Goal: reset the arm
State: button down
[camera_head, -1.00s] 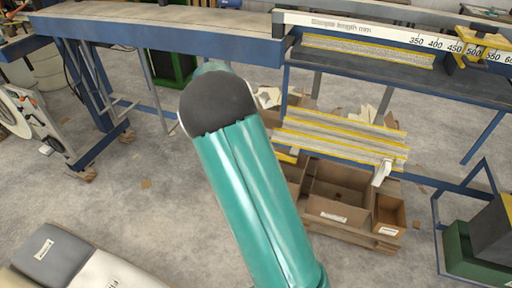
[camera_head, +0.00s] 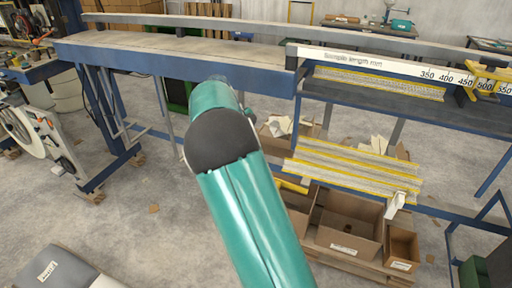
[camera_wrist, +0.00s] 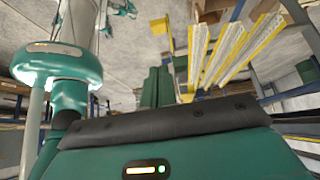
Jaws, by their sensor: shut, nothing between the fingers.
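My teal arm rises through the middle of the head view, with a dark rounded joint and a short teal link reaching beyond it. My gripper is not clearly visible there. In the wrist view, my gripper (camera_wrist: 158,87) shows as two dark green fingers close together, shut and empty, beyond my teal wrist housing with its black band. No object is held or touched by the fingers.
A long blue-framed bench (camera_head: 180,60) crosses the back, with a length scale (camera_head: 390,68) at right. Yellow-edged strips (camera_head: 350,170) lie on a lower rack above cardboard boxes (camera_head: 345,225). A reel machine (camera_head: 40,140) stands left.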

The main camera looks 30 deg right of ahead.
jog(key=s+a+r+n+t+y, duration=0.4)
jog(key=s+a+r+n+t, duration=0.35)
jog(key=s+n, duration=0.65)
jog(key=s+a+n+t, duration=0.3)
jog(key=s+a+n, duration=0.7)
jog(key=s+n, duration=0.2)
jog(key=n, duration=0.2)
jog(key=shift+s+a+f+n+t, duration=0.15)
jog(key=shift+s+a+n+t, duration=0.15)
jog(key=shift+s+t, duration=0.05)
jog(key=shift+d, duration=0.25)
